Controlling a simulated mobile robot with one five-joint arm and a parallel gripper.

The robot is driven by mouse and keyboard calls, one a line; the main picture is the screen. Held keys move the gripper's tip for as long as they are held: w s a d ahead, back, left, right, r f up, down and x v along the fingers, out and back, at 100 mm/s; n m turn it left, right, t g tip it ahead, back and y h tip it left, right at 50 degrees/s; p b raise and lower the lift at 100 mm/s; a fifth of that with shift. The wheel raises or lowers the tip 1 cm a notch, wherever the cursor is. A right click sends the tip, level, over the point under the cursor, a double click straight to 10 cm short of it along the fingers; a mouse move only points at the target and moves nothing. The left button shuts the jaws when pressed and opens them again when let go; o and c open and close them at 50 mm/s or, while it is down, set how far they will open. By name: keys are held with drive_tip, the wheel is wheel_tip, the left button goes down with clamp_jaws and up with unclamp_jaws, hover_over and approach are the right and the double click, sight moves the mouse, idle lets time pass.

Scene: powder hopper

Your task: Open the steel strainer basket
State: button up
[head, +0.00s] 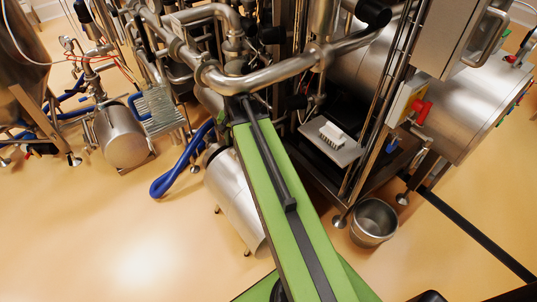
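I cannot tell for sure which thing is the steel strainer basket. A boxy wire-like piece with a ribbed, slatted face (160,108) hangs among the pipes at the left. An open round steel vessel (373,222), like a bucket, stands on the floor at the lower right. My green arm reaches up through the middle of the head view, and its far end passes under a thick bent steel pipe (262,76). No gripper fingers show there, so my gripper's state is hidden.
Dense pipework fills the top middle. A steel drum (121,136) and blue hose (170,182) are at the left, and a large steel tank (470,105) at the right. A red-handled valve (421,108) projects near the tank. Open floor (120,240) lies at the lower left.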

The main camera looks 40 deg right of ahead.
drive_tip(key=s+d+m, duration=0.2)
drive_tip(key=d+m, duration=0.7)
drive_tip(key=d, duration=0.8)
drive_tip(key=shift+n+t, duration=0.3)
drive_tip(key=w+f+b, duration=0.1)
drive_tip(key=f+b, duration=0.4)
drive_tip(key=w+f+b, duration=0.1)
drive_tip(key=f+b, duration=0.5)
drive_tip(key=w+f+b, duration=0.1)
drive_tip(key=f+b, duration=0.5)
drive_tip(key=shift+w+a, duration=0.3)
drive_tip(key=shift+a, duration=0.1)
drive_tip(key=shift+r, duration=0.15)
clamp_jaws()
